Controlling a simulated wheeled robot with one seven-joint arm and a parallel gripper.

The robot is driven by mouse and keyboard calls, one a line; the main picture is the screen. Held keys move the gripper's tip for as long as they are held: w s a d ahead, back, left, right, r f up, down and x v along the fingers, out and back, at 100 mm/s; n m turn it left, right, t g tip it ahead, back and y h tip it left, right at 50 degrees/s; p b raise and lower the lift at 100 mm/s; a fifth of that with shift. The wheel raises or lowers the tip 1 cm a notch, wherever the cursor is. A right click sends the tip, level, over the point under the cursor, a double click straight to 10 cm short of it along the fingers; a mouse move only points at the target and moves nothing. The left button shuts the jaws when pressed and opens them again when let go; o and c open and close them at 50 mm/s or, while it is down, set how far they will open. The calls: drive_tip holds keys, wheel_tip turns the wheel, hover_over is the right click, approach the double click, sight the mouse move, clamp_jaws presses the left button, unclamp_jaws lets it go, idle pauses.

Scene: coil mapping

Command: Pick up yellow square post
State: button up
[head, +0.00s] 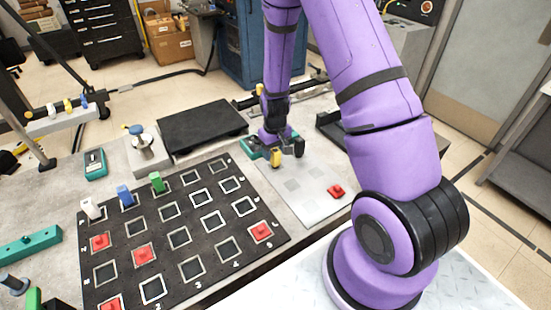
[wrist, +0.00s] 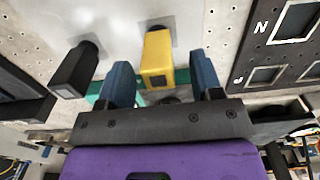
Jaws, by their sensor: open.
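The yellow square post (head: 275,158) stands on the light grey plate (head: 312,205), below my gripper (head: 272,140) in the head view. In the wrist view the yellow post (wrist: 158,60) shows between the two blue fingers of my gripper (wrist: 161,72), which is open. Gaps show on both sides of the post, with the wider one on the right. I cannot tell how deep the post sits between the fingers. A black post (wrist: 75,68) stands just left of the left finger.
A red piece (head: 337,191) lies on the plate's right side. A black grid board (head: 185,235) with red pieces and white, blue and green posts is at the left. The plate's front is mostly clear.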

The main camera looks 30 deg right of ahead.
sight(275, 157)
drive_tip(key=shift+f, duration=1.6)
drive_tip(key=c, duration=1)
drive_tip(key=shift+c, duration=0.2)
drive_tip(key=shift+r, duration=0.1)
